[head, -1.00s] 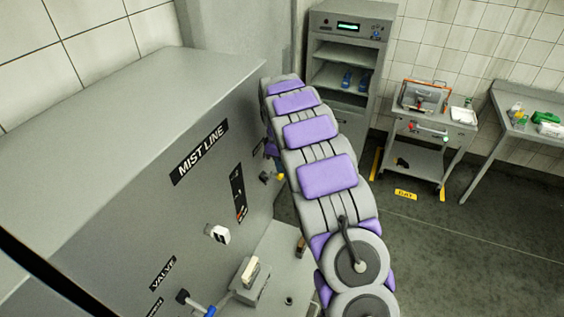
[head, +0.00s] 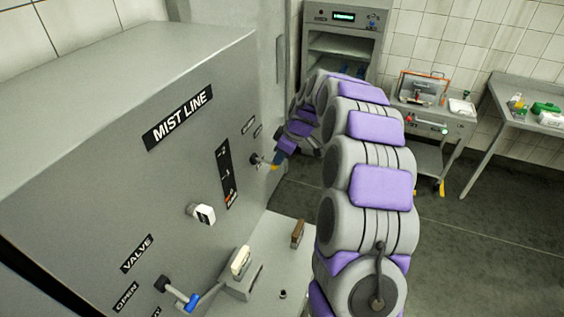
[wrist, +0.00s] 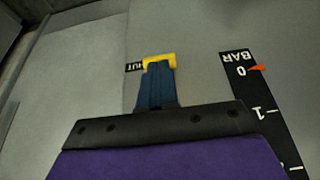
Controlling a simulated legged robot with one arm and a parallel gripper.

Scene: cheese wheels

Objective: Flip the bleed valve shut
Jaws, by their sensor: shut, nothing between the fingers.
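The bleed valve's yellow-tipped lever (head: 274,167) shows at the far right of the grey panel, by its dark pivot (head: 255,160). In the wrist view its yellow part (wrist: 160,62) is right at my fingertips, beside a dark label reading "UT", the rest hidden. My gripper (head: 279,155) is shut and empty, with dark blue fingers (wrist: 157,85) together at the yellow part. I cannot tell whether they touch it. The fingers hide most of the lever in the wrist view.
A gauge strip (wrist: 264,110) marked "BAR" has an orange pointer near 0. The grey "MIST LINE" cabinet (head: 110,100) carries a white knob (head: 202,213) and a blue-handled valve (head: 180,295). A trolley (head: 428,120) stands back right.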

